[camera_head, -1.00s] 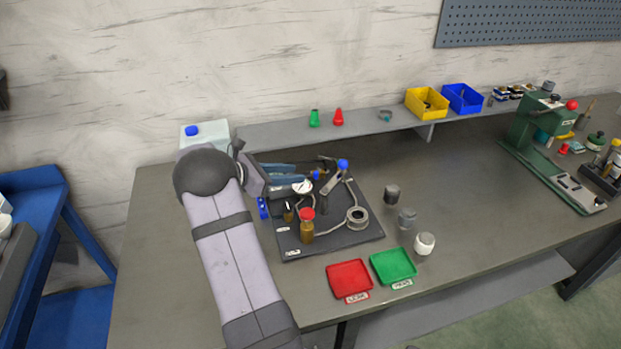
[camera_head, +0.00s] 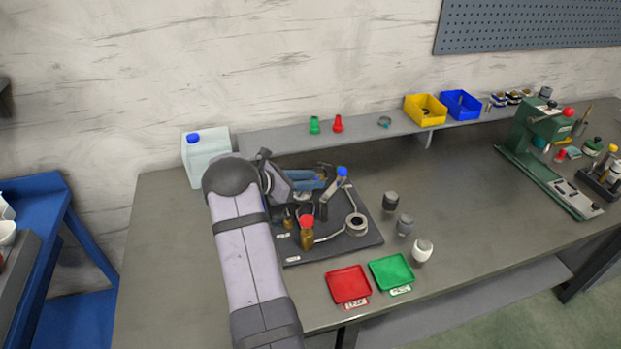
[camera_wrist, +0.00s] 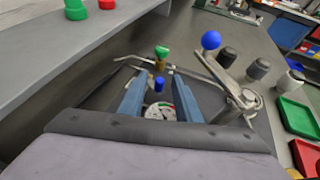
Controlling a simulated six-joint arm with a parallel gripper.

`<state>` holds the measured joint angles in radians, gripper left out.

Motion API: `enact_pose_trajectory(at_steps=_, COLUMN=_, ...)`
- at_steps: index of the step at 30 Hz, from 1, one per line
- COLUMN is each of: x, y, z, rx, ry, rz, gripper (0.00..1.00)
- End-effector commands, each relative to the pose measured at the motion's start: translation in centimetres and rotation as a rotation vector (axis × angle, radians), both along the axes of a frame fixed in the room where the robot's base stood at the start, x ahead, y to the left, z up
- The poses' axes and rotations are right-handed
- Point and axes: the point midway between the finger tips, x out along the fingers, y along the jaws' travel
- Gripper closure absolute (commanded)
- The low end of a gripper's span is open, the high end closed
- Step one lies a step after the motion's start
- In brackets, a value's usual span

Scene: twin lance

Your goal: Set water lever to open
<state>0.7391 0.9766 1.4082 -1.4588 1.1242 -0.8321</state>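A metal lever with a blue ball knob (camera_head: 342,172) stands on the dark board (camera_head: 368,238) and leans up and to the right. In the wrist view the lever's blue knob (camera_wrist: 211,40) is to the right of my gripper (camera_wrist: 160,75), apart from it. My gripper's two blue fingers are spread, with nothing gripped. Between and beyond them show a round gauge (camera_wrist: 160,112), a small blue knob (camera_wrist: 159,84) and a green-topped brass fitting (camera_wrist: 161,54). In the head view my gripper (camera_head: 318,182) is left of the lever, partly hidden by my arm.
Red (camera_head: 348,285) and green (camera_head: 391,271) trays lie in front. Several small jars stand to the right. A shelf (camera_head: 280,137) runs behind, with a white jug (camera_head: 205,155) at left.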

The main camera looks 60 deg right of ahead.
Motion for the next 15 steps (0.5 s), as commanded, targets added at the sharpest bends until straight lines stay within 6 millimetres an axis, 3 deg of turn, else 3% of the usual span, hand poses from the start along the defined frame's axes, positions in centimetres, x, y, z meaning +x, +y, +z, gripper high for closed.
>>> enact_pose_trajectory(at_steps=7, x=-0.04, y=-0.10, z=-0.03, rx=0.000, ry=-0.001, rz=0.000, gripper=0.69)
enact_pose_trajectory(at_steps=8, x=-0.04, y=-0.09, z=-0.03, rx=0.000, ry=-0.001, rz=0.000, gripper=0.72)
enact_pose_trajectory(at_steps=12, x=-0.03, y=-0.08, z=-0.02, rx=0.000, ry=-0.001, rz=0.000, gripper=1.00)
enact_pose_trajectory(at_steps=15, x=-0.04, y=-0.09, z=-0.01, rx=-0.001, ry=0.000, rz=0.000, gripper=1.00)
